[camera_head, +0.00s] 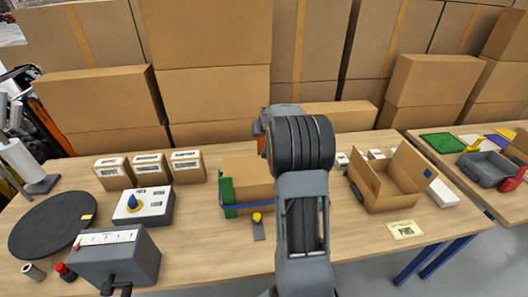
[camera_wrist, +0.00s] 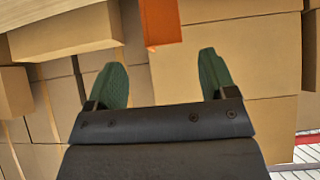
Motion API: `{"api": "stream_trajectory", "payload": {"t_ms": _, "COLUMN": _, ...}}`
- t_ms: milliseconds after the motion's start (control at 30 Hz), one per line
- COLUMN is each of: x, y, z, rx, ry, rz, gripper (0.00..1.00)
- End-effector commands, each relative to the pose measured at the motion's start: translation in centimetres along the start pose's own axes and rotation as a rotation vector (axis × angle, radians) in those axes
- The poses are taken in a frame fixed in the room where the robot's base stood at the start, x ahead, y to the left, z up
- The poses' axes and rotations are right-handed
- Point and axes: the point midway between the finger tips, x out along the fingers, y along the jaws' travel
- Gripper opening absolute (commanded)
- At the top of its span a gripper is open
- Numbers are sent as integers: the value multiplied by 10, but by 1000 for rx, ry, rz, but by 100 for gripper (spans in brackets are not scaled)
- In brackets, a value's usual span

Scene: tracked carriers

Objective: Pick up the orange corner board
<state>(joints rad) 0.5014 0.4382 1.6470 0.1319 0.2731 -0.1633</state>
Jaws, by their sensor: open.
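An orange piece (camera_wrist: 164,24), which looks like the orange corner board, shows at the top middle of the wrist view, cut off by the frame edge. My gripper (camera_wrist: 160,75) is open, with green fingers spread wide and nothing between them. The orange piece is beyond the fingertips, roughly centred between them and apart from both. In the head view my arm hides the gripper; a small orange patch (camera_head: 258,128) shows at the arm's left edge, and I cannot tell whether it is the same piece.
A carton with a green corner piece (camera_head: 227,191) stands mid-table. An open carton (camera_head: 388,185) is right of my arm. Three small boxes (camera_head: 150,168), a white control box (camera_head: 152,207), a grey device (camera_head: 115,260) and a dark turntable (camera_head: 45,228) fill the left. Stacked cartons (camera_head: 215,95) wall the back.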

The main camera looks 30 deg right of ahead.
Motion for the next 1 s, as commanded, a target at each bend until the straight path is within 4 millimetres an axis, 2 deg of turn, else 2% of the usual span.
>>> {"api": "stream_trajectory", "payload": {"t_ms": 100, "x": 14, "y": 0, "z": 0, "rx": 0, "ry": -2, "rz": -1, "gripper": 78}}
{"api": "stream_trajectory", "payload": {"t_ms": 367, "x": 28, "y": -1, "z": -1, "rx": 0, "ry": -2, "rz": -1, "gripper": 78}}
{"api": "stream_trajectory", "payload": {"t_ms": 733, "x": 69, "y": -4, "z": -2, "rx": 0, "ry": -2, "rz": 0, "gripper": 78}}
{"api": "stream_trajectory", "payload": {"t_ms": 1000, "x": 76, "y": -4, "z": -2, "rx": 0, "ry": 0, "rz": 0, "gripper": 78}}
